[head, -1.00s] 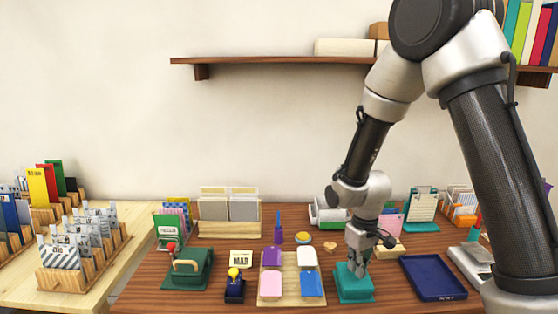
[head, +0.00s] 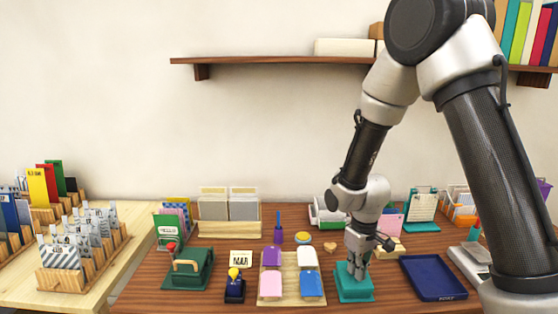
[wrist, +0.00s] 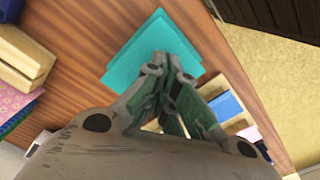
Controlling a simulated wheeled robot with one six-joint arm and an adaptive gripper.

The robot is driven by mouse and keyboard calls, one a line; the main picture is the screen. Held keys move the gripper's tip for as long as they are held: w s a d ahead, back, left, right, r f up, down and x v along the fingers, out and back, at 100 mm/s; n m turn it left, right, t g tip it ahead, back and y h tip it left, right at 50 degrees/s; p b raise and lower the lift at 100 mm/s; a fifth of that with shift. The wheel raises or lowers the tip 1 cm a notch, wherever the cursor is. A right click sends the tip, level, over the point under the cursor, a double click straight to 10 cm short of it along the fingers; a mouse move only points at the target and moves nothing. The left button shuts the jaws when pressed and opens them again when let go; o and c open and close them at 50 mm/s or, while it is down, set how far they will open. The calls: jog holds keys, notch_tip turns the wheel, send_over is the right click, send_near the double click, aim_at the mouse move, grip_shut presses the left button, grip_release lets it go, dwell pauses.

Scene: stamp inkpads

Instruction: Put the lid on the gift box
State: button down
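A teal, square, box-like thing (head: 354,289) stands on the brown table, right of the stamp pad tray; it looks like the gift box. In the wrist view two teal square layers (wrist: 136,58) overlap, slightly offset; I cannot tell for certain which is lid and which is box. My gripper (head: 355,270) points down over the middle of the teal top, its fingertips at or very near it. In the wrist view my gripper (wrist: 165,62) has its fingertips close together over the teal surface. What is between them is hidden.
A wooden tray (head: 291,300) with coloured pads is at the left. A dark blue tray (head: 432,278) lies to the right. A wooden block (head: 391,250) and card holders stand behind. A green stamp press (head: 190,268) is farther left.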

jog(key=shift+f, duration=0.6)
dwell(1.1)
jog(key=shift+r, duration=3.55)
